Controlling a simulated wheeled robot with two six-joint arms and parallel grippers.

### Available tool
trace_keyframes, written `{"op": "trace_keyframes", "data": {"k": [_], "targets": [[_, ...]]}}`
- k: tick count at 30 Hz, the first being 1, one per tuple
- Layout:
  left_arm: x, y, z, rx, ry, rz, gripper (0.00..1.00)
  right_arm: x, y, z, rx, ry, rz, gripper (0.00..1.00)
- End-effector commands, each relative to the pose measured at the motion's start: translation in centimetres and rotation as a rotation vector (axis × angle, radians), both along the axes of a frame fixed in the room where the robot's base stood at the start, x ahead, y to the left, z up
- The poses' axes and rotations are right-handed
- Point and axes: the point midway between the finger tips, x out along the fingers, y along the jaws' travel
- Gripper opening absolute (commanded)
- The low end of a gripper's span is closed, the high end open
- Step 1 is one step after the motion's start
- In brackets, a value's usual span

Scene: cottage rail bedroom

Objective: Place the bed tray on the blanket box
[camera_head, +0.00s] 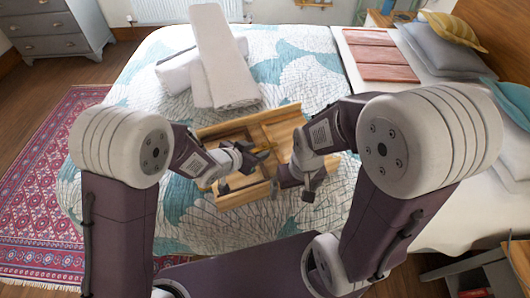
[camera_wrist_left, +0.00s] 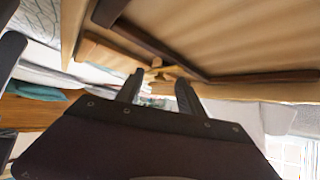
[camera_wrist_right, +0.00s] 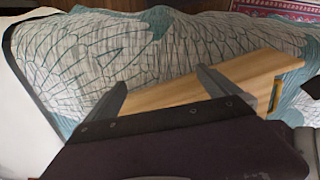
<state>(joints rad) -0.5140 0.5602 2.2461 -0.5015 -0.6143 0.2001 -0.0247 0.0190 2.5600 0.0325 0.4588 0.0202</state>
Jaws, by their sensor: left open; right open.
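The wooden bed tray (camera_head: 243,196) lies on the patterned bedspread, with a raised rim and dividing bars showing. My left gripper (camera_head: 262,162) is open over its middle. In the left wrist view, the tray's wood surface with dark bars (camera_wrist_left: 250,35) is close to the open fingers (camera_wrist_left: 160,88); I cannot tell if they touch it. My right gripper (camera_head: 292,193) is open at the tray's near right side. In the right wrist view, a pale tray board (camera_wrist_right: 235,82) passes by the open fingers (camera_wrist_right: 158,92). My arms hide parts of the tray. I cannot make out a blanket box.
White rolled and folded towels (camera_head: 221,60) lie on the bed beyond the tray. A grey dresser (camera_head: 55,30) stands far left, past a red rug (camera_head: 45,200). The bedspread left of the tray is clear.

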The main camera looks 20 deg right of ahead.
Motion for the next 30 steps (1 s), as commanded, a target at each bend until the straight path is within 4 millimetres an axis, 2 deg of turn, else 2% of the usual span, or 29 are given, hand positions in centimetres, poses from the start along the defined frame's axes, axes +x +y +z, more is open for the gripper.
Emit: {"op": "trace_keyframes", "data": {"k": [7, 15, 20, 30], "targets": [[2.4, -2.5, -2.5, 0.000, 0.000, -0.001, 0.45, 0.0, 0.0, -1.1, 0.000, 0.000, 0.000, 1.00], [2.7, -2.8, -2.7, 0.001, 0.001, 0.001, 0.45, 0.0, 0.0, -1.0, 0.000, 0.000, 0.000, 1.00], [2.7, -2.8, -2.7, 0.002, 0.003, 0.001, 0.00, 0.0, 0.0, -1.0, 0.000, 0.000, 0.000, 1.00], [2.7, -2.8, -2.5, -0.002, 0.001, 0.001, 0.00, 0.0, 0.0, -1.0, 0.000, 0.000, 0.000, 1.00]]}}
